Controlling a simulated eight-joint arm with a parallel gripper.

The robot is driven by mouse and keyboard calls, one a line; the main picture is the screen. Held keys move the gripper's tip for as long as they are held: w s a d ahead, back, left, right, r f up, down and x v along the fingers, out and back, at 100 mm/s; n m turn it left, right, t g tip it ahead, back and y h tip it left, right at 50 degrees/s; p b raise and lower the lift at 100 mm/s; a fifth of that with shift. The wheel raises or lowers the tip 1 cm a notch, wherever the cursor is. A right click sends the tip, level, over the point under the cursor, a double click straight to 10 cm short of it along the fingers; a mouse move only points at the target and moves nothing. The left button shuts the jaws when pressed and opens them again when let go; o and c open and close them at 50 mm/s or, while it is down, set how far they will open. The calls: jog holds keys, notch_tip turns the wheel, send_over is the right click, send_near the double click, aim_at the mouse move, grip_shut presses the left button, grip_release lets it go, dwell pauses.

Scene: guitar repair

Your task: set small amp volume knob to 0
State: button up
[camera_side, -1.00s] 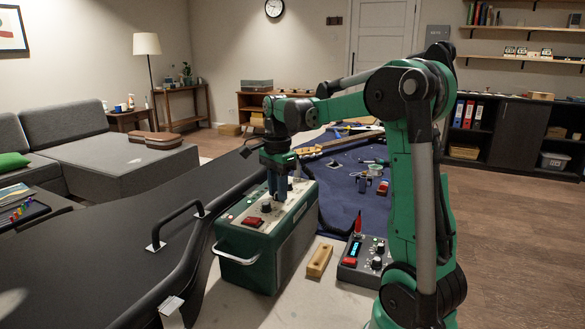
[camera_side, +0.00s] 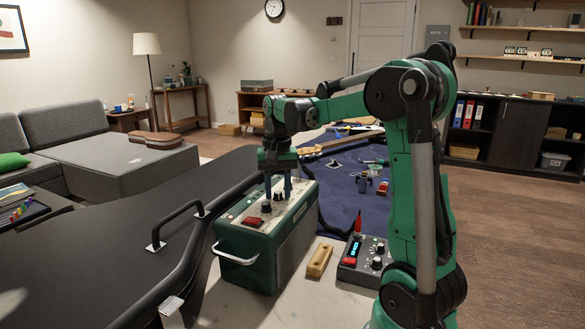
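The small amp (camera_side: 248,266) is a green box with a pale top panel and a front handle, standing on the bench. Its panel carries a red switch (camera_side: 253,221) and dark knobs, one of them a knob (camera_side: 266,207) behind the switch. My gripper (camera_side: 278,192) points down over the far part of the panel. Its two fingers look apart, with a gap between them. A knob seems to lie near or between the fingertips, but I cannot tell if they touch it. The knob markings are too small to read.
A black guitar case (camera_side: 110,240) with a handle lies left of the amp. A wooden block (camera_side: 319,260) and a dark pedal box (camera_side: 364,262) stand to its right. A blue mat (camera_side: 342,200) with small tools and a guitar lies behind.

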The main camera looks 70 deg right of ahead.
jog(key=m, duration=0.3)
jog(key=shift+m, duration=0.4)
jog(key=m, duration=0.4)
